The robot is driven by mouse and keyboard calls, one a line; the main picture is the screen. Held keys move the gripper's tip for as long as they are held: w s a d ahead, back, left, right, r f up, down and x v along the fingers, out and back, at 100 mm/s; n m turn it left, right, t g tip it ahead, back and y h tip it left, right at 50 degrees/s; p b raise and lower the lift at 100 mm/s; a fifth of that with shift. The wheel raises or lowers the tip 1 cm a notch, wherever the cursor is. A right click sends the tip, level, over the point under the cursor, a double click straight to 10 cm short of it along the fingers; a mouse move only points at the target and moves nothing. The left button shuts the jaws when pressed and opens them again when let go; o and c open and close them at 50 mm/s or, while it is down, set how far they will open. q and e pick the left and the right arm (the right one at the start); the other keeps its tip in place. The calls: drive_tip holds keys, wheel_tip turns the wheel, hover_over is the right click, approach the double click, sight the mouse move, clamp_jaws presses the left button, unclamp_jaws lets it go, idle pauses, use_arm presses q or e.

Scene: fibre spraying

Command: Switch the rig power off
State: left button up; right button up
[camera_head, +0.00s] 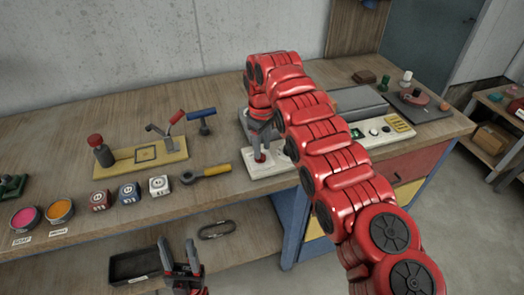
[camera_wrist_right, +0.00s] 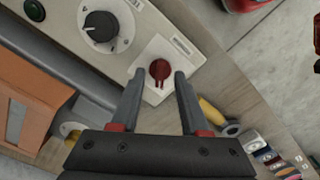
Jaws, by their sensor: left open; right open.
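The red rotary switch knob (camera_wrist_right: 160,70) sits on a white plate (camera_wrist_right: 183,59) at one end of the pale control panel (camera_wrist_right: 146,22). In the head view the red knob (camera_head: 260,158) shows just below my right gripper (camera_head: 262,145). My right gripper is open and points down at the knob. In the right wrist view its fingertips appear on either side of the knob, with no visible contact. My left gripper (camera_head: 182,262) is open and empty, low in front of the bench.
A black dial (camera_wrist_right: 101,25) and a green button (camera_wrist_right: 34,10) are also on the panel. A yellow-handled tool (camera_head: 207,173) lies left of the switch, near several small blocks. My right arm hides part of the panel. A carabiner (camera_head: 217,229) lies on the lower shelf.

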wheel_tip(320, 180, up, 7)
drive_tip(key=p, duration=0.3)
wheel_tip(320, 180, up, 8)
drive_tip(key=r+p, duration=0.1)
drive_tip(key=p, duration=0.7)
hover_over(262, 154)
drive_tip(key=shift+f, duration=0.25)
drive_tip(key=shift+f, duration=0.1)
